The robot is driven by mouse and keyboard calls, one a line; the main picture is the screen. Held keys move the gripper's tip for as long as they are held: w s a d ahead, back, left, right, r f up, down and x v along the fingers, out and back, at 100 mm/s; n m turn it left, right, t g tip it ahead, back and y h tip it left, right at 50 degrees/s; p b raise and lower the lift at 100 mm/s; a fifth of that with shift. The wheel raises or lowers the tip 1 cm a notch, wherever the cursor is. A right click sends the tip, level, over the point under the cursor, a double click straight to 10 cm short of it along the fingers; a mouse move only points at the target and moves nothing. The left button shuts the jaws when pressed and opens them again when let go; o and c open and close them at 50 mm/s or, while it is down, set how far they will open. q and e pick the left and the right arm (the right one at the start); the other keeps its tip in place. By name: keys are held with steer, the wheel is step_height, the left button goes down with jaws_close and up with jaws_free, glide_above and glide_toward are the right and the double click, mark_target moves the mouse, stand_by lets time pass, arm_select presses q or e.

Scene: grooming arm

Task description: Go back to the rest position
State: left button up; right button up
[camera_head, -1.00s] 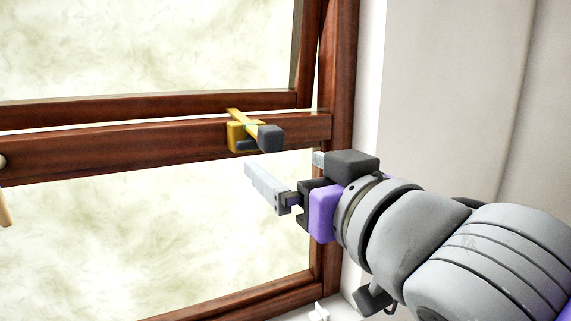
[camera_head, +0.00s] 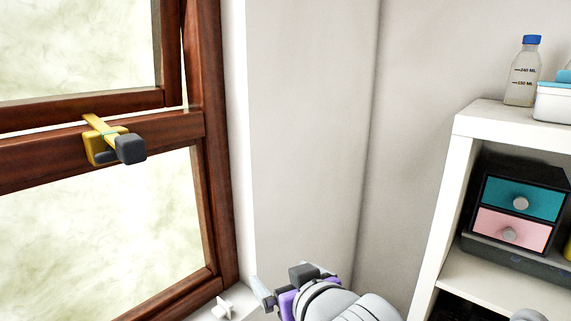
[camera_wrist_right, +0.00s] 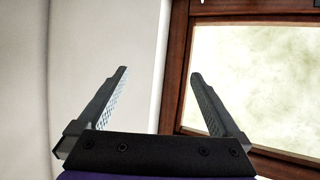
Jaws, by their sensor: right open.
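My right gripper (camera_head: 268,285) is low in the head view, in front of the white wall and to the right of the window. In the right wrist view its two fingers (camera_wrist_right: 158,95) are spread wide with nothing between them. My left gripper is in neither view. The wooden window (camera_head: 190,125) fills the left of the head view, and its frame (camera_wrist_right: 178,75) also shows in the right wrist view. A yellow and dark grey latch (camera_head: 115,143) sits on the window's middle rail, apart from my right gripper.
A white shelf unit (camera_head: 455,190) stands at the right. It holds a bottle (camera_head: 522,80), a white box (camera_head: 555,103) and a small unit with a teal and a pink drawer (camera_head: 518,215). A white piece (camera_head: 224,308) lies on the sill. The white wall (camera_head: 305,130) between is bare.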

steer(key=s+d+f+m+g+h+p, duration=0.1)
steer(key=s+d+f+m+g+h, duration=0.1)
steer(key=d+f, duration=0.5)
steer(key=s+d+f+m+g+h+p, duration=0.1)
steer(key=s+d+f+h, duration=0.15)
steer(key=d+f, duration=0.45)
steer(key=s+d+f+m+g, duration=0.1)
steer(key=s+d+f, duration=0.1)
steer(key=s+f, duration=0.3)
steer(key=s+d+f+g+p, duration=0.1)
steer(key=s+f, duration=0.4)
steer(key=f, duration=0.5)
steer(key=shift+s+d+m+g, duration=0.4)
steer(key=shift+d+g, duration=0.3)
steer(key=shift+g, duration=0.1)
steer(key=shift+f, duration=0.1)
